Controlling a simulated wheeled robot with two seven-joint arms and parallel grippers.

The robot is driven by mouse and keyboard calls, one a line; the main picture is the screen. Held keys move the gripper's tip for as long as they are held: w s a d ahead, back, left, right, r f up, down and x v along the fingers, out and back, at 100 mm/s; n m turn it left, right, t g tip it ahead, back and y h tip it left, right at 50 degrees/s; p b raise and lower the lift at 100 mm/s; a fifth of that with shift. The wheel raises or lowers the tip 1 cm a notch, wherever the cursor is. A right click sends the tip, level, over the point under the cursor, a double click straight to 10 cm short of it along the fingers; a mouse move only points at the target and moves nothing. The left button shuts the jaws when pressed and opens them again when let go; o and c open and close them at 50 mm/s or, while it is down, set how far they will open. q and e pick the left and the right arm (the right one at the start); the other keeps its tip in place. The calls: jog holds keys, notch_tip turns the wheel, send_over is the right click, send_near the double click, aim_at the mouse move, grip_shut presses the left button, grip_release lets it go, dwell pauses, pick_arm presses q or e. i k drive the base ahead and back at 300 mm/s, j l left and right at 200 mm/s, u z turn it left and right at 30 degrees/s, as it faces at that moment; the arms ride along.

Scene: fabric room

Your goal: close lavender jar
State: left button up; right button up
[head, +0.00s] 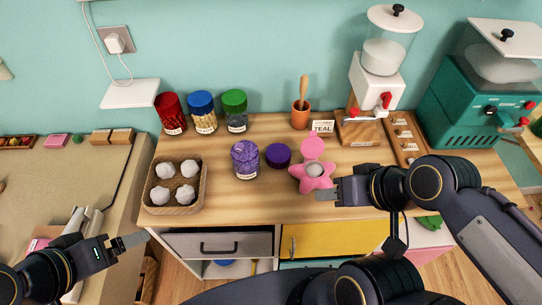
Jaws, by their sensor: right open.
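The lavender jar (246,162) stands upright on the wooden counter, left of centre, filled with purple contents. A purple lid (278,155) lies on the counter just right of the jar, apart from its mouth. My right gripper (325,192) is open, at the right edge of a pink star-shaped item, to the right of and nearer than the lid. My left gripper (140,239) is off the counter's front left corner, well away from the jar; its jaw gap cannot be made out.
A pink star-shaped holder (313,184) sits between the lid and my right gripper. A basket of white lumps (150,205) is left of the jar. Red (170,116), blue (202,113) and green (235,112) lidded jars stand behind. A mortar (300,117) and TEAL sign (322,127) are at the back.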

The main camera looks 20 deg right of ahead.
aim_at(246, 165)
jog(key=l+u, duration=0.25)
jog(key=u, duration=0.15)
jog(key=k+l+u, duration=0.15)
jog(key=u, duration=0.3)
jog(key=k+l+u, duration=0.1)
jog(key=l+u, duration=0.15)
jog(key=u, duration=0.15)
